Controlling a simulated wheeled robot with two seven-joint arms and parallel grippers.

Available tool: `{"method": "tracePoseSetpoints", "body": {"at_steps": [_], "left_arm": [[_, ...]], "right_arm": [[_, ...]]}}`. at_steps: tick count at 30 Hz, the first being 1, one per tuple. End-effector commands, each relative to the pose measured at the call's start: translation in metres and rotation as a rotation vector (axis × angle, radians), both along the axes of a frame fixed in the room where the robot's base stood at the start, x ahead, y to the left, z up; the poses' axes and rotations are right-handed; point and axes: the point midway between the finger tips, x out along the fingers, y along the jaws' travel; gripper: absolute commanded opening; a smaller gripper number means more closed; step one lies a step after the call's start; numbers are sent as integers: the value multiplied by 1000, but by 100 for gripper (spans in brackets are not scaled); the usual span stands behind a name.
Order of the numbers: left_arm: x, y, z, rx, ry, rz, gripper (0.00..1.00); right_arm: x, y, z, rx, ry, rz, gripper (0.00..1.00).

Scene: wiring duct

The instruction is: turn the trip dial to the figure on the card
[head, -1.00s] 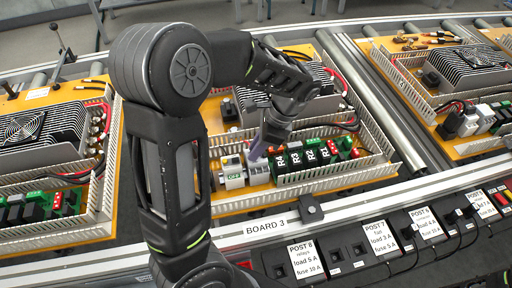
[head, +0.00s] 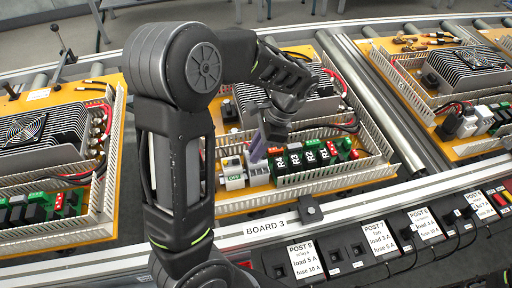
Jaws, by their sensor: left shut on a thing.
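My left arm reaches over the board marked BOARD 3 (head: 228,207). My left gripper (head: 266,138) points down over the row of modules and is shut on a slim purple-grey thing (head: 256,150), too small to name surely. Its lower end is at or just above a light grey module (head: 259,169); I cannot tell whether they touch. Left of that module is a white one with a green OFF label (head: 235,178). No trip dial can be made out; the gripper may hide it. Along the front edge are cards, including POST 8 (head: 304,260) and POST 7 (head: 379,237). My right gripper is not in view.
Green relays R4 to R1 (head: 308,158) stand right of the grey module. White slotted duct walls (head: 330,183) edge the board. A finned heat sink (head: 312,108) lies behind. Other boards sit left and right on the roller conveyor.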

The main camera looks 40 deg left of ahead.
Motion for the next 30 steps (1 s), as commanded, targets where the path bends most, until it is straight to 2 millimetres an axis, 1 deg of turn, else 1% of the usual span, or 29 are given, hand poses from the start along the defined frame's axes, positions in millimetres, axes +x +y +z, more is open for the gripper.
{"method": "tracePoseSetpoints", "body": {"at_steps": [1,9,21,30], "left_arm": [[1,0,2,0,0,34,0],[2,2,2,1,-1,277,0],[3,4,2,0,-1,640,0],[3,5,1,0,-2,807,0]], "right_arm": [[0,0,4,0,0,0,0],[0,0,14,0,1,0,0],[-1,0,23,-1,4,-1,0],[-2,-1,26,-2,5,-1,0]]}}
